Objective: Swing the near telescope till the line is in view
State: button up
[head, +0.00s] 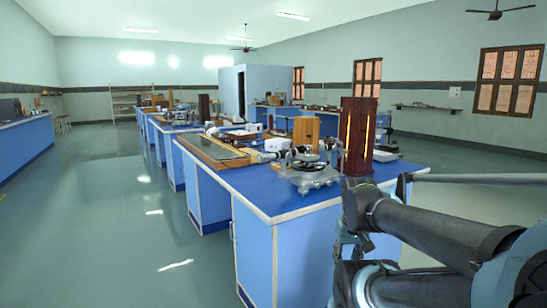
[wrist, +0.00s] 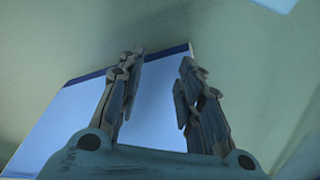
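A spectrometer (head: 308,172) with a round metal base and a dark disc stands near the close end of the nearest blue bench (head: 285,199). Which tube is the near telescope is hard to tell at this size. A tall wooden lamp housing (head: 357,135) with a glowing slit stands just right of it. My gripper (wrist: 159,85) is open and empty in the wrist view, above a blue surface. In the head view my arm fills the lower right and the fingertips cannot be made out.
A wooden-framed board (head: 212,151) lies along the bench's left side. More benches (head: 175,135) run back in a row. The floor aisle (head: 110,215) at left is clear.

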jog(key=shift+w+a, duration=0.15)
jog(key=shift+w, duration=0.25)
jog(key=shift+o, duration=0.3)
jog(key=shift+o, duration=0.6)
jog(key=shift+s+r, duration=0.15)
jog(key=shift+s, duration=0.05)
jog(key=w+r+n+h, duration=0.4)
jog(key=w+r+n, duration=0.3)
jog(key=w+r, duration=0.25)
jog(key=n+t+h, duration=0.5)
jog(key=n+t, duration=0.5)
jog(key=n, duration=0.2)
send_near(268, 156)
jog(key=x, duration=1.3)
jog(key=shift+w+a+f, duration=0.1)
jog(key=shift+w+a, duration=0.1)
jog(key=shift+w, duration=0.15)
